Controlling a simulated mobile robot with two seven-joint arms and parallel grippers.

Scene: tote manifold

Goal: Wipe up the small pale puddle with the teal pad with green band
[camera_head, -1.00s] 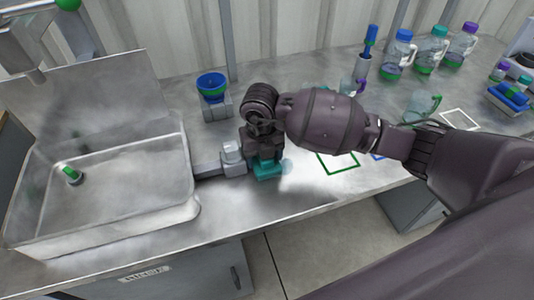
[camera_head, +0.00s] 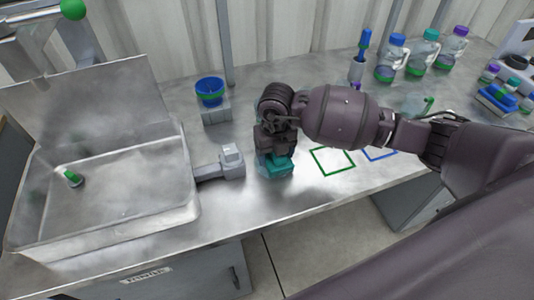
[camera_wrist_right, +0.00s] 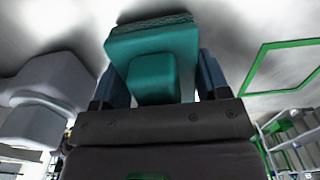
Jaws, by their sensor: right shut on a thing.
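The teal pad (camera_head: 277,168) is under my right gripper (camera_head: 275,150), low at the steel counter near its front edge. In the right wrist view my right gripper (camera_wrist_right: 157,85) is shut on the pad's raised block, with the wider part of the teal pad (camera_wrist_right: 150,42) beyond the fingertips. A darker textured strip runs along the pad's far edge; I cannot make out a green band. A faint pale bluish patch (camera_head: 262,164) shows at the pad's left side, possibly the puddle, partly hidden by gripper and pad. My left gripper is not in view.
A grey fitting (camera_head: 228,160) stands left of the pad, beside the steel sink (camera_head: 190,205). Green (camera_head: 333,173) and blue (camera_head: 383,155) outlines lie to the right. Lidded jugs (camera_head: 422,55) stand at the back right.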

